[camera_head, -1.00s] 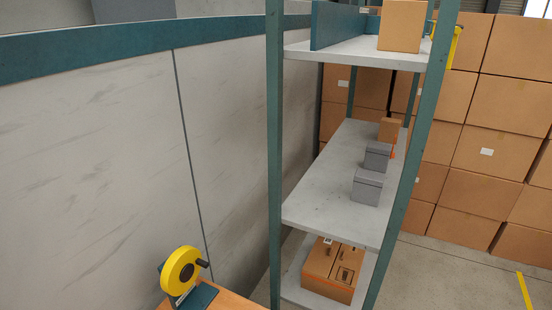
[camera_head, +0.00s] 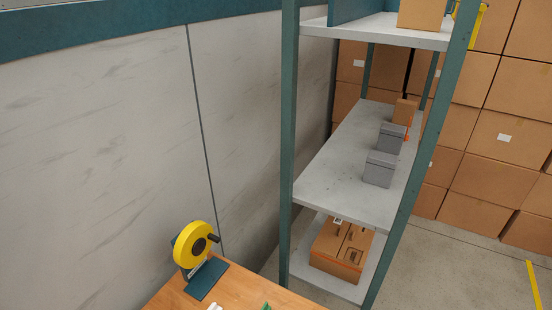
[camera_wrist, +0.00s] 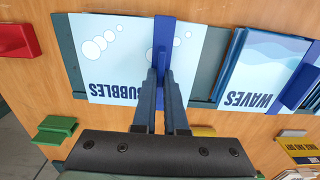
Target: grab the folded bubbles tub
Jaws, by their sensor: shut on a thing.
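The bubbles tub shows in the wrist view as a pale panel (camera_wrist: 105,48) with bubble drawings and upside-down "BUBBLES" lettering. A blue upright handle (camera_wrist: 163,38) stands at its right part. My gripper (camera_wrist: 162,74) reaches up from the lower middle of the wrist view, its dark fingers close together on the blue handle. The fingers hide part of the lettering. I cannot tell whether the tub is lifted off the wooden surface. Neither the tub nor my gripper shows in the head view.
A "WAVES" panel (camera_wrist: 262,65) with a blue handle lies to the right. A red block (camera_wrist: 16,40) and a green block (camera_wrist: 54,130) are on the wooden table (camera_wrist: 28,85). In the head view, a yellow reel (camera_head: 194,245) stands on the table near a shelf rack (camera_head: 345,180).

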